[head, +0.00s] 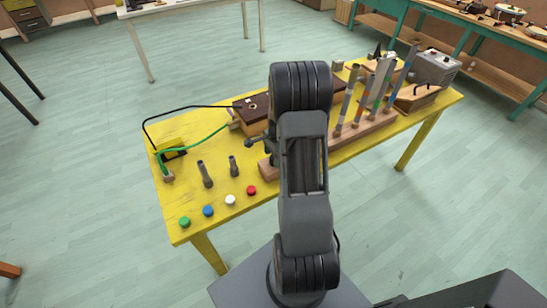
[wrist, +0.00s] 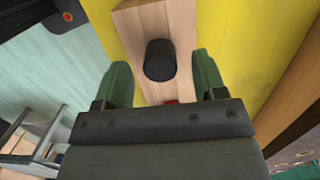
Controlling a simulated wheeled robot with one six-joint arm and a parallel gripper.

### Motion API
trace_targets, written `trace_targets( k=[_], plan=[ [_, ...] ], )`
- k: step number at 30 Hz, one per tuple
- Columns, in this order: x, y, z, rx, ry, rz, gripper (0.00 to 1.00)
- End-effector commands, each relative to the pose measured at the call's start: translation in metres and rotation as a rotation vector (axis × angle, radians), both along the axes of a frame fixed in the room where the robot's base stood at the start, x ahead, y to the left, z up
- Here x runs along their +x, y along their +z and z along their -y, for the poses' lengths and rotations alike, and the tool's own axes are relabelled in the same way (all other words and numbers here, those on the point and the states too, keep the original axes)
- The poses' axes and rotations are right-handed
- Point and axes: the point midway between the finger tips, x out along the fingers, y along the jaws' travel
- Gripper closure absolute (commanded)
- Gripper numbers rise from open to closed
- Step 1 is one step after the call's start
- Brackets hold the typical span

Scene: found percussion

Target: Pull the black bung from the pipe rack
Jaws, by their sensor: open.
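The black bung (wrist: 160,60) shows in the wrist view as a dark rounded cylinder at the wooden pipe rack (wrist: 150,19). My gripper (wrist: 159,63) is open, with one green finger on each side of the bung and visible gaps between. I cannot tell how deep the fingers reach along it. In the head view the rack (head: 268,171) is a long wooden base with several upright pipes at its right part. My arm hides its middle, the bung and my gripper there.
Green (head: 184,222), blue (head: 208,211), white (head: 230,200) and red (head: 252,190) caps lie along the front of the yellow table (head: 185,190). A grey box (head: 436,67) stands at the far right.

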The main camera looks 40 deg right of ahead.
Motion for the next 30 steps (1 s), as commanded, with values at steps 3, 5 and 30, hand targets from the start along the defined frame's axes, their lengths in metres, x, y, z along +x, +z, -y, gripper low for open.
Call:
trace_targets(
  k=[3, 5, 30],
  plan=[
    [0.000, -0.009, -0.001, 0.000, 0.001, -0.001, 0.36],
    [0.000, -0.011, -0.002, 0.000, 0.001, -0.001, 0.36],
    [0.000, -0.014, -0.002, -0.001, 0.001, 0.000, 0.79]
  ],
)
